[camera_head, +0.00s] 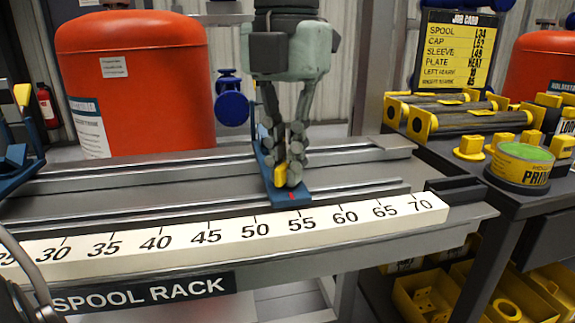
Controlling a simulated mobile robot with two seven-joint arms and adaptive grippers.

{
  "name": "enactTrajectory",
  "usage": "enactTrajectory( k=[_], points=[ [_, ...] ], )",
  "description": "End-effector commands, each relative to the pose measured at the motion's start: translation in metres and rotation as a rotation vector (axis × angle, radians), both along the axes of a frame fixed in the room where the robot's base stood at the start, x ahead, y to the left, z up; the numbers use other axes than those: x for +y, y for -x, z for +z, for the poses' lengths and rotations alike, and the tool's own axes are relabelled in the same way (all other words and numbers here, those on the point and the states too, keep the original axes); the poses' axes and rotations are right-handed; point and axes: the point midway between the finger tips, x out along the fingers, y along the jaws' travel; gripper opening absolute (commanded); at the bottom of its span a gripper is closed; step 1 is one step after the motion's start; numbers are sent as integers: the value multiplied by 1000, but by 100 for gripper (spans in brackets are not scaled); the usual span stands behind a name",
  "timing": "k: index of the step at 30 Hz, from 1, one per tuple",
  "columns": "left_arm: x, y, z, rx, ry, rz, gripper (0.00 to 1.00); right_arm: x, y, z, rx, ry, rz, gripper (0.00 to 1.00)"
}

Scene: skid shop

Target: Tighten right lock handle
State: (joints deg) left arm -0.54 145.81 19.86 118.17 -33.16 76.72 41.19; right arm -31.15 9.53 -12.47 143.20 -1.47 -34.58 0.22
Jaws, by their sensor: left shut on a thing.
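My left gripper (288,165) reaches down from the top middle of the head view, with its fingers closed around a small yellow lock handle (281,175). The handle sits on a blue sliding stop (296,190) that lies across the rails of the spool rack. The fingers hide much of the handle and the back of the stop. A red mark on the stop's front end points at the white scale (330,222), close to 55. Another blue stop (14,165) with a yellow part stands at the left edge, partly cut off. My right gripper is not in view.
A big red tank (145,75) stands behind the rack. A dark bench at the right holds yellow-ended rollers (465,118), a tin with a green top (520,165) and a job card (456,50). Yellow bins (425,295) sit below. The rails right of the gripper are clear.

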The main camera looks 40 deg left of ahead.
Motion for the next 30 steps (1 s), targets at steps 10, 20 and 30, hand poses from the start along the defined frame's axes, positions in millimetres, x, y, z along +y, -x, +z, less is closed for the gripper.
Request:
enactTrajectory(
  k=[10, 20, 30],
  points=[
    [0, 0, 0, 1, 1, 33, 0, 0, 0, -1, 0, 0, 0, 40],
    [0, 0, -1, 0, 1, 321, 0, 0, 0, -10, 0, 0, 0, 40],
    [0, 0, -1, 0, 1, 371, 0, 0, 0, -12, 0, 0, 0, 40]
  ],
)
